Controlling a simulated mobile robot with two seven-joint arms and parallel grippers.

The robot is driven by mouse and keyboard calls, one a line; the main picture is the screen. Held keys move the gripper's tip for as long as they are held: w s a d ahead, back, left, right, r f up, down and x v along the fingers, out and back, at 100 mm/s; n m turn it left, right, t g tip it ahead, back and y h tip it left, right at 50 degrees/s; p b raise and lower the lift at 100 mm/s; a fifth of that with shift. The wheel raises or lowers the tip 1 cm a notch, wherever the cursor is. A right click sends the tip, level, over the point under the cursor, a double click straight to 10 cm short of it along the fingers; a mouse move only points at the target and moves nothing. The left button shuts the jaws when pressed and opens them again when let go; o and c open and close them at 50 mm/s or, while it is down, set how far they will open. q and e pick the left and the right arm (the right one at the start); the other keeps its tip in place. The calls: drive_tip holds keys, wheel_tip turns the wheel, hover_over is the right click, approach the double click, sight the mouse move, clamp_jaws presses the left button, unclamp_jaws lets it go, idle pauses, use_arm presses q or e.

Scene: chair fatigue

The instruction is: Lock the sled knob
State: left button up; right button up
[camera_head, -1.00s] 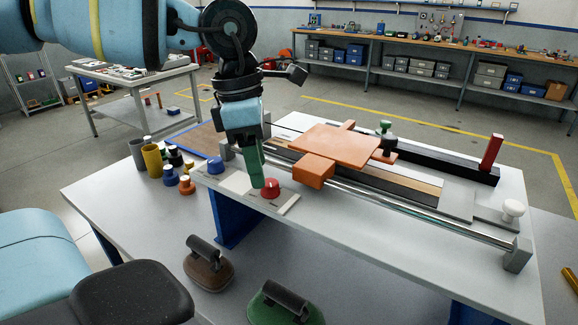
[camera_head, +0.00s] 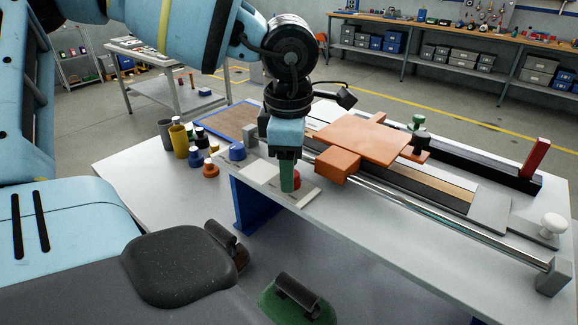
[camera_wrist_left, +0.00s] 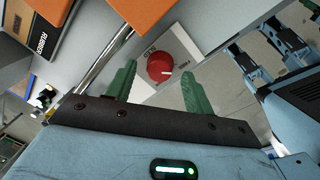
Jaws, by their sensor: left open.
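A red knob (camera_head: 296,180) with a white pointer mark sits on a pale panel (camera_head: 308,194) at the table's near edge. My left gripper (camera_head: 288,188) has green fingers and points down over the panel. In the left wrist view the open fingers (camera_wrist_left: 158,75) stand apart on either side of the red knob, with nothing held. I cannot tell whether they touch it. The orange sled (camera_head: 365,138) sits on the rails to the right. My right gripper is not seen.
A blue knob (camera_head: 237,151) is left of the red one. Cups and small coloured pieces, including a yellow cup (camera_head: 179,141), stand at the left. A steel rail (camera_head: 440,225) runs right, near a white knob (camera_head: 553,224) and an upright red block (camera_head: 535,158).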

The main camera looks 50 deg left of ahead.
use_arm(q)
drive_tip(key=shift+f, duration=0.5)
drive_tip(key=shift+w, duration=0.1)
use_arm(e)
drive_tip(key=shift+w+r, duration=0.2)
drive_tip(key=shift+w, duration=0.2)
